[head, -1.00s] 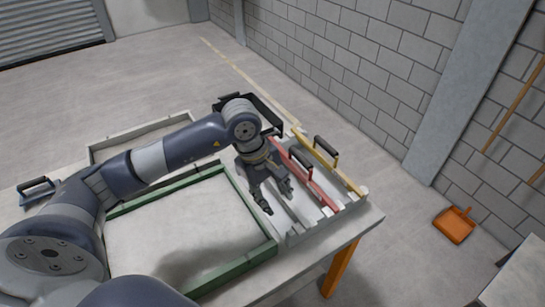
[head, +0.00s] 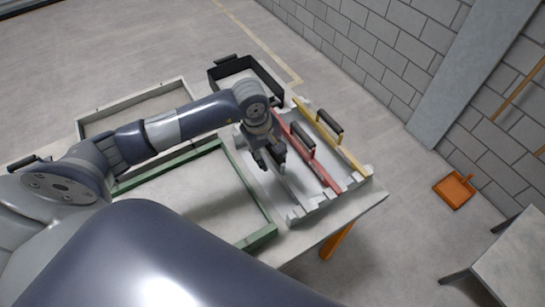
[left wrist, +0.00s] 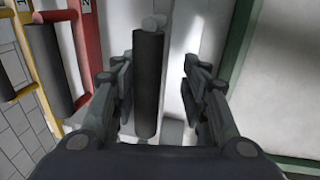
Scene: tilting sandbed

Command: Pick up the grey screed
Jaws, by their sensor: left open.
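The grey screed (head: 290,188) lies in the pale rack beside the red screed. Its dark cylindrical handle (left wrist: 148,85) shows upright in the left wrist view. My left gripper (head: 272,163) is open and points down over the grey screed, hiding its handle in the head view. In the left wrist view the open fingers (left wrist: 157,88) stand either side of the handle, which is closer to the left finger. Whether that finger touches it I cannot tell. My right gripper is not in view.
The red screed (head: 325,178) and yellow screed (head: 347,152), both with black handles, are in the rack (head: 360,183) to the right. A green frame (head: 262,237) lies to the left. A black tray (head: 270,82) is behind. An orange dustpan (head: 454,190) lies on the floor.

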